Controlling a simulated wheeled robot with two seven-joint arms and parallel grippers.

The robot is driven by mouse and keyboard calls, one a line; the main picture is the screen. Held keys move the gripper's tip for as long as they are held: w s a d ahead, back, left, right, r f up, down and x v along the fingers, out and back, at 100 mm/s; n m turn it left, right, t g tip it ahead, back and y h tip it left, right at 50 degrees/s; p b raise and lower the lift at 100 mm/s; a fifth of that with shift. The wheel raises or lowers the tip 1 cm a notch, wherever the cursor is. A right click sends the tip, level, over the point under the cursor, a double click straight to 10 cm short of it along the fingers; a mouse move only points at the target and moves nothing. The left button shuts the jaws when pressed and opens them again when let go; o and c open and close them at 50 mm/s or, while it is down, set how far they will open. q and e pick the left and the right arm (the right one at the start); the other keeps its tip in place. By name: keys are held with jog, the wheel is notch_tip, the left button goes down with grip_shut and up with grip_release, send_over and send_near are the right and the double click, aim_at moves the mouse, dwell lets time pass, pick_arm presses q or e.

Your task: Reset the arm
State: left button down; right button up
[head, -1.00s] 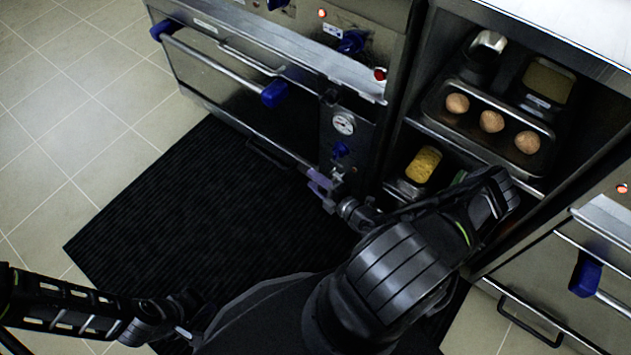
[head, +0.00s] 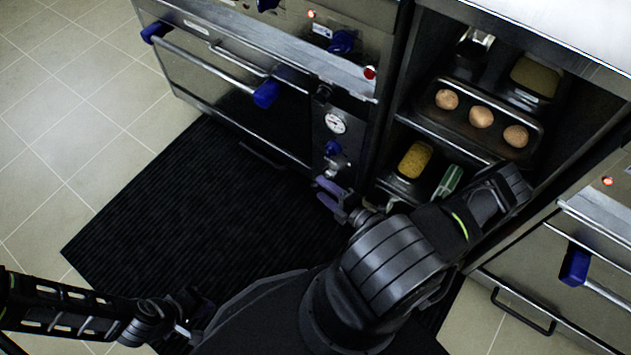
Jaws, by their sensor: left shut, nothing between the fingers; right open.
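My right arm reaches up from the bottom centre and bends back to the left. Its gripper (head: 327,192) is open and empty, with purple-grey fingers, in front of the oven's gauge panel and above the black mat. My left arm comes in from the left edge at the bottom. Its gripper (head: 196,335) is low in the picture, dark and partly hidden against my body; it is shut and holds nothing that I can see.
A steel oven (head: 230,85) with blue-ended handles stands behind the black mat (head: 165,215). Right of it, an open shelf holds a tray (head: 463,122) with three round brown items, a yellow item (head: 415,160) and a green item (head: 448,181). Another oven (head: 530,265) is at right. Tiled floor at left is clear.

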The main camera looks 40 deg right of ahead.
jog(key=shift+s+r, duration=0.15)
jog(key=shift+s, duration=0.45)
